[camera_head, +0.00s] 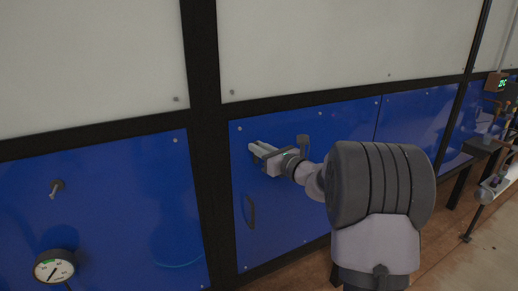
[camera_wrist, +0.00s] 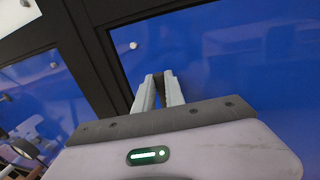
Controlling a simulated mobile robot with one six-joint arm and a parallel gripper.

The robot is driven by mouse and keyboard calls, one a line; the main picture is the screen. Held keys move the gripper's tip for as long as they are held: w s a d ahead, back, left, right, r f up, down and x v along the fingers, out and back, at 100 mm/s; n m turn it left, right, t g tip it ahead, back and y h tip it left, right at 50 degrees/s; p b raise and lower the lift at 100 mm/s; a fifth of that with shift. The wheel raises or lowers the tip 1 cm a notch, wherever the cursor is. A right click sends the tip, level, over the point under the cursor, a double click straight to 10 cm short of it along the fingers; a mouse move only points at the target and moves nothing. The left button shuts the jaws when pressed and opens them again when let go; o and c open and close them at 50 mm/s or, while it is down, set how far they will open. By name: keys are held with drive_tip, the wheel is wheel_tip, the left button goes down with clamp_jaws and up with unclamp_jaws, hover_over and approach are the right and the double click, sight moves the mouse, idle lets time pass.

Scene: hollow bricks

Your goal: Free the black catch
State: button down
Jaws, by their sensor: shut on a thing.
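My gripper (camera_head: 252,150) is at the upper left part of a blue panel door (camera_head: 300,215), with its fingertips at the door's face near the black frame post. In the wrist view my gripper (camera_wrist: 158,80) has its two pale fingers close together, shut on a small dark piece, the black catch (camera_wrist: 160,91). Most of the catch is hidden between the fingers. A dark curved handle (camera_head: 250,211) is on the same door, below my gripper. The door looks flush with its frame.
A black post (camera_head: 206,150) stands left of the door. Further left, another blue panel (camera_head: 100,215) carries a knob (camera_head: 56,188) and a round gauge (camera_head: 54,268). White panels (camera_head: 340,50) are above. A bench with equipment (camera_head: 490,150) stands at the far right.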

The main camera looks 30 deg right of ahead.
drive_tip(key=shift+d+m+p, duration=0.1)
drive_tip(key=shift+m+p, duration=0.2)
drive_tip(key=m+p, duration=0.1)
drive_tip(key=m, duration=0.1)
drive_tip(key=m+p, duration=0.1)
drive_tip(key=p, duration=0.1)
drive_tip(key=shift+d+m+t, duration=0.35)
drive_tip(key=shift+m+t, duration=0.05)
drive_tip(key=shift+d+f+m+t+h+p, duration=0.2)
drive_tip(key=shift+f+m+t+h+p, duration=0.25)
drive_tip(key=shift+m+p, duration=1.9)
drive_tip(key=shift+d+f+m+t+h+p, duration=0.2)
drive_tip(key=shift+f+m+h+p, duration=0.3)
drive_tip(key=shift+m+p, duration=1.8)
drive_tip(key=shift+d+f+m+t+h+p, duration=0.25)
drive_tip(key=shift+m+h+p, duration=0.4)
drive_tip(key=shift+m+p, duration=1.65)
drive_tip(key=shift+f+m+b, duration=0.15)
drive_tip(key=shift+m+b, duration=0.45)
drive_tip(key=shift+m, duration=0.25)
drive_tip(key=c, duration=1.4)
unclamp_jaws()
